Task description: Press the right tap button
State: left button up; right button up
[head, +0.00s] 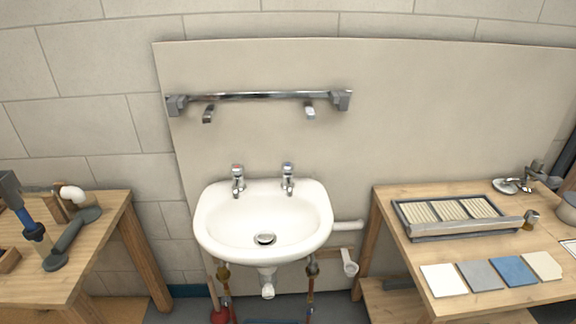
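The right tap (288,179) is a short chrome pillar tap on the back rim of the white basin (211,240). Its button is the rounded top, which looks bluish. The left tap (238,181) stands beside it on the same rim and has a red mark on top. Both taps are upright, and nothing touches or covers them. Neither of my grippers shows in the head view.
A chrome rail (262,96) is on the wall above the basin. A wooden bench (405,268) at right holds a slatted tray, tile samples and fittings. Another wooden bench (92,240) at left holds tools. The space over the basin is clear.

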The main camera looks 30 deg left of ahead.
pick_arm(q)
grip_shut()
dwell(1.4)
